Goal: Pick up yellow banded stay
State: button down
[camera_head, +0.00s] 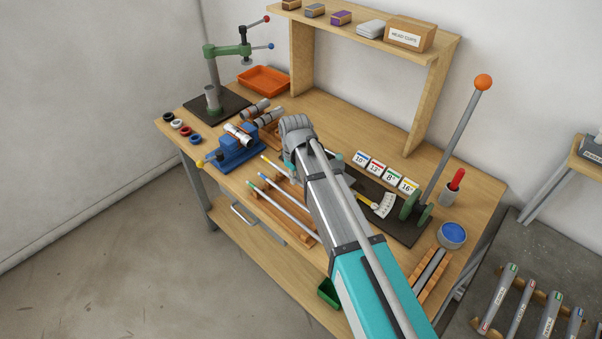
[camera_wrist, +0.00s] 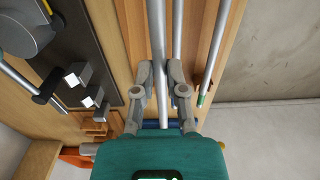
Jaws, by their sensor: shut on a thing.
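The yellow banded stay (camera_head: 277,167) is a slim grey rod with a yellow mark near its left end, partly hidden by my arm in the head view. In the wrist view my gripper (camera_wrist: 159,70) has its fingers on either side of a grey rod (camera_wrist: 157,30), shut on it. Its coloured band does not show there; its place in the row fits the yellow banded stay. I cannot tell whether it is clear of the rack. A green-ended stay (camera_wrist: 201,98) and another grey rod (camera_wrist: 178,32) lie to the right, outside the fingers.
The wooden rack (camera_head: 266,214) holds other stays beside the gripper. A blue vise (camera_head: 236,148) stands to the left. A dark plate fixture with a tall orange-knobbed lever (camera_head: 460,125) stands to the right. The shelf (camera_head: 445,75) rises behind. Bench space before the shelf is clear.

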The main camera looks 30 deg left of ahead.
jog(key=s+a+r+p, duration=0.2)
jog(key=s+r+p, duration=0.3)
jog(key=s, duration=0.5)
jog(key=shift+s+a+r, duration=0.35)
jog(key=shift+r, duration=0.4)
